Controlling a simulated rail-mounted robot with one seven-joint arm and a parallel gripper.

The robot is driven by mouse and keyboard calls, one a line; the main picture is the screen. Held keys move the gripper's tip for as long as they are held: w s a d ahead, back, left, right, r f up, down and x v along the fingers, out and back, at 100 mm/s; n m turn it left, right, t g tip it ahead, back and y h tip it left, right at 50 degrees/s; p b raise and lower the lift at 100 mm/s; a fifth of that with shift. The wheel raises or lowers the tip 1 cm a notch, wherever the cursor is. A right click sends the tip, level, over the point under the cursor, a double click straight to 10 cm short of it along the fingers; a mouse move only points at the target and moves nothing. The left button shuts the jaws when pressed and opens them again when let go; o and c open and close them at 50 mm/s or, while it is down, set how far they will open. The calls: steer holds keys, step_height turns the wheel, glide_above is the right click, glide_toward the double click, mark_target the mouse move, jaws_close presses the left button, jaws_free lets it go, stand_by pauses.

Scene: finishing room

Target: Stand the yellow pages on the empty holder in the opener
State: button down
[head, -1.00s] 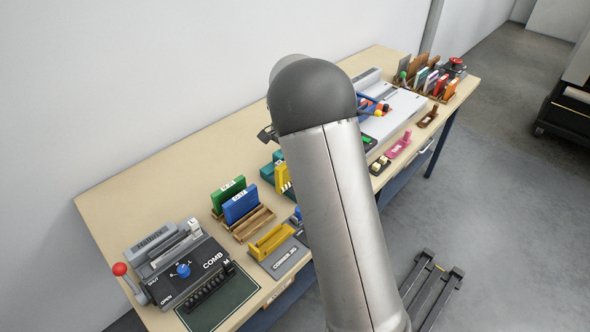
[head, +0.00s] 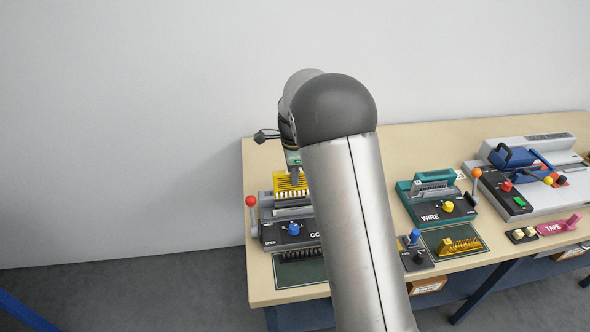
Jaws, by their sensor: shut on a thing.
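The yellow pages (head: 289,184), with slots along their lower edge, are upright in my gripper (head: 292,164). My gripper is shut on their top edge, and my arm hides part of it. The pages are at the grey COMB machine (head: 272,229), in front of or over its back part. I cannot tell whether they touch it. The machine has a red-knobbed lever at its left and a blue knob. A black toothed comb (head: 299,254) lies along its front over a dark green mat; my arm covers the machine's right end.
A teal WIRE machine (head: 428,203) stands to the right, with a yellow toothed piece (head: 461,245) on a mat before it. A grey machine with a blue handle (head: 519,157) and a pink tape holder (head: 559,226) are farther right. Bare tabletop (head: 396,151) lies behind.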

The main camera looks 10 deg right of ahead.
mark_target(294, 195)
steer(key=shift+a+f, duration=0.1)
steer(key=shift+f, duration=0.05)
steer(key=shift+f+b, duration=1.85)
steer(key=shift+f, duration=0.95)
steer(key=shift+f+b, duration=0.35)
steer(key=shift+f, duration=0.2)
steer(key=c, duration=1.6)
jaws_free()
steer(key=shift+c, duration=0.2)
steer(key=shift+r, duration=0.1)
steer(key=shift+r+p, duration=3.45)
steer(key=shift+r, duration=2)
